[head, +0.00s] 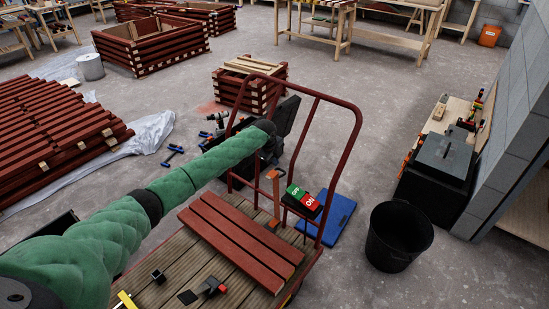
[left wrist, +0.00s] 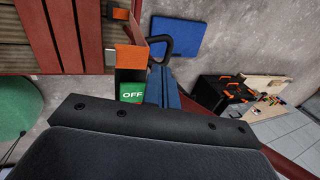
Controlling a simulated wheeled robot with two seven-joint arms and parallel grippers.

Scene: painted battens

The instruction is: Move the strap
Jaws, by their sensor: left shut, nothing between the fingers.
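An orange strap (head: 275,198) stands upright at the far end of the trolley's deck, beside a switch box (head: 303,199) with green and red buttons. In the left wrist view the strap (left wrist: 131,57) shows as an orange patch above the green OFF button (left wrist: 132,94). My left arm reaches from the left to the trolley's handle. Its dark gripper (head: 270,153) is shut and empty, above and beyond the strap, apart from it. The gripper's dark body hides the lower part of the wrist view. My right gripper is in neither view.
Dark red battens (head: 240,240) lie on the wooden trolley deck (head: 167,262). The red tubular handle (head: 351,150) rises around my gripper. A black bucket (head: 397,236) and a blue lid (head: 334,213) are on the floor to the right. Batten stacks (head: 50,125) stand left.

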